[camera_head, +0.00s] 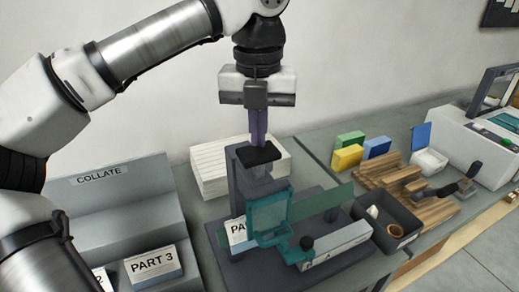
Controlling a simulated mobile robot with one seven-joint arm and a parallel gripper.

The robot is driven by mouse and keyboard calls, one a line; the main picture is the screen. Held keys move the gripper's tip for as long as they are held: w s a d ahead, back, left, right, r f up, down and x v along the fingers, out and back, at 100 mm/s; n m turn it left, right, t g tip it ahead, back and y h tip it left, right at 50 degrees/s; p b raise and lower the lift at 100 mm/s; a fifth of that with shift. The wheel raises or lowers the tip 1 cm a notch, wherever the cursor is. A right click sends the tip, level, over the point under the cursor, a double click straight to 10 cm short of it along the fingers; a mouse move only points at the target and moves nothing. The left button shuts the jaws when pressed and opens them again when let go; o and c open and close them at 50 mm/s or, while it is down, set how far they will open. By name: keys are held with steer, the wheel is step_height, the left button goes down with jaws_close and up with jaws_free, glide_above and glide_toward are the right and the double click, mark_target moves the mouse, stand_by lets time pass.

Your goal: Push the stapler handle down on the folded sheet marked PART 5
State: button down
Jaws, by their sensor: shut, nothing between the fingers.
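The stapler (238,185) is a dark grey upright unit on a dark base, with a black handle pad (259,155) on top. A white folded sheet (237,233) sits low at its front. Only "PA" of its label is readable; a teal frame hides the rest, so I cannot read its number. My gripper (258,141) has purple fingers closed together and pointing straight down over the black pad. The fingertips are at or just above the pad; I cannot tell if they touch it. Nothing is held.
A grey COLLATE rack (120,215) with a PART 3 sheet (152,265) stands left. A white paper stack (210,170) is behind the stapler. A teal frame (268,213) stands close in front. A dark bin (388,222) and wooden rack (405,185) are right.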

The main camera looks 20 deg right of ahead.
mark_target(258, 151)
stand_by(0.3)
steer(key=shift+f+b, duration=1.05)
steer(key=shift+f, duration=0.6)
step_height(258, 151, up, 9)
steer(key=p, duration=0.7)
stand_by(0.5)
